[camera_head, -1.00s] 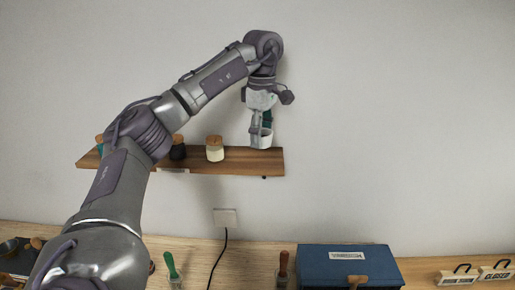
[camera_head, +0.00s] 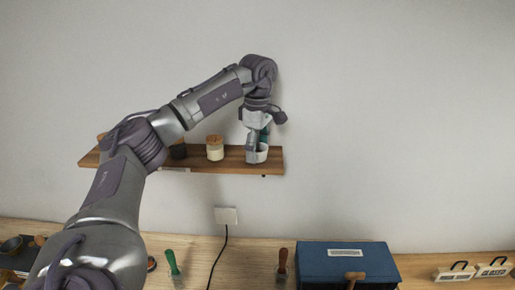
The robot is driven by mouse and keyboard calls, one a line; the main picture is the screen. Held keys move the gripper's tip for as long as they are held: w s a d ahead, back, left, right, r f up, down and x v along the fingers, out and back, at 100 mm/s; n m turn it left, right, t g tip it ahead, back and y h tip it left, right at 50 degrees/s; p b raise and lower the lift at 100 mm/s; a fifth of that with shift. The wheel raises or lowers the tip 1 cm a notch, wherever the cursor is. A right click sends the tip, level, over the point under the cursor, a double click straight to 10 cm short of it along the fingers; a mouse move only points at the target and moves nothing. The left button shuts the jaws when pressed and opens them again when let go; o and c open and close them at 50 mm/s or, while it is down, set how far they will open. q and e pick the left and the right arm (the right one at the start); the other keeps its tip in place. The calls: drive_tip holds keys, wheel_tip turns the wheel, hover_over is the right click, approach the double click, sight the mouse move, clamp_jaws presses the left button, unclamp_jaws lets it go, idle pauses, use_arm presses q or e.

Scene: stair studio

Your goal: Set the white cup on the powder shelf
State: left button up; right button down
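The wooden powder shelf (camera_head: 228,163) hangs on the wall, with jars on it. The white cup (camera_head: 257,155) is at the shelf's right end, upright, its base at the level of the shelf top. I cannot tell whether it fully rests there. My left gripper (camera_head: 256,146) points down at the cup from above. One finger overlaps the cup's opening and near wall, so it seems to hold the rim; the far finger is partly hidden. My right gripper is not in view.
A jar with pale powder (camera_head: 215,149) stands left of the cup, and a dark jar (camera_head: 178,151) stands further left, partly behind my arm. Below are a counter with a blue box (camera_head: 345,263), a green-handled tool (camera_head: 172,262) and small signs (camera_head: 456,273). The wall right of the shelf is clear.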

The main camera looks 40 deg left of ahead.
use_arm(q)
drive_tip(key=shift+o, duration=0.5)
drive_tip(key=shift+r, duration=0.5)
wheel_tip(320, 180, up, 11)
drive_tip(key=shift+r, duration=0.15)
